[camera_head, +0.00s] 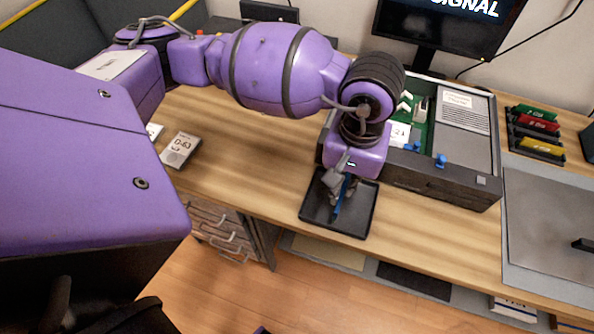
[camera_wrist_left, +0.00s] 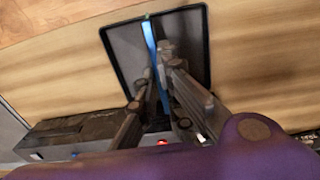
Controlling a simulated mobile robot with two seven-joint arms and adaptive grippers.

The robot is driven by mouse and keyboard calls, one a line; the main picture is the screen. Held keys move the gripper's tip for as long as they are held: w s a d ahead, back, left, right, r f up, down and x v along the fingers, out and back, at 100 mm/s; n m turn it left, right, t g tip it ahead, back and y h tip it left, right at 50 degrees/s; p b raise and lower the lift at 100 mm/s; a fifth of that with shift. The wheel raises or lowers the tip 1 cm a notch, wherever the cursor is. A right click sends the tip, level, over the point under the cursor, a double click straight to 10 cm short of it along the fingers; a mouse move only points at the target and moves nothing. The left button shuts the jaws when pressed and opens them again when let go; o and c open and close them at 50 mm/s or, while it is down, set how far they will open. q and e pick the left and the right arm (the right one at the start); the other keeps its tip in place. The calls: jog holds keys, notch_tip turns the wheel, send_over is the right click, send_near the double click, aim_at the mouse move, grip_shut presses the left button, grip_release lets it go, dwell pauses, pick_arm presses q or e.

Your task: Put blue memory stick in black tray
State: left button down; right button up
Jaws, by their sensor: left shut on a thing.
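The blue memory stick (camera_head: 337,213) is a thin blue strip held on edge in my left gripper (camera_head: 343,190), which points down over the black tray. In the left wrist view the stick (camera_wrist_left: 150,36) runs between the two fingers of the gripper (camera_wrist_left: 158,68), and its far end reaches the tray's far rim. The black tray (camera_head: 360,222) is shallow and lies on the wooden desk near its front edge; it also shows in the left wrist view (camera_wrist_left: 192,38). I cannot tell whether the stick touches the tray floor. My right gripper is out of view.
An open grey chassis (camera_head: 470,150) with a green board and blue latches stands behind and right of the tray. A rack of coloured sticks (camera_head: 536,135) is farther right. A grey card (camera_head: 181,149) lies left.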

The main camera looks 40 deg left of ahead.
aim_at(344, 191)
pick_arm(q)
jog(key=shift+w+f, duration=0.3)
jog(key=shift+f, duration=0.05)
jog(key=shift+w+a+f+p, duration=0.15)
jog(key=shift+f+p, duration=0.15)
jog(key=shift+f, duration=1.4)
jog(key=shift+f, duration=0.25)
jog(key=c, duration=1.9)
grip_release()
jog(key=shift+r, duration=0.15)
notch_tip(344, 191, up, 12)
jog(key=shift+r+b, duration=0.15)
jog(key=shift+b, duration=0.15)
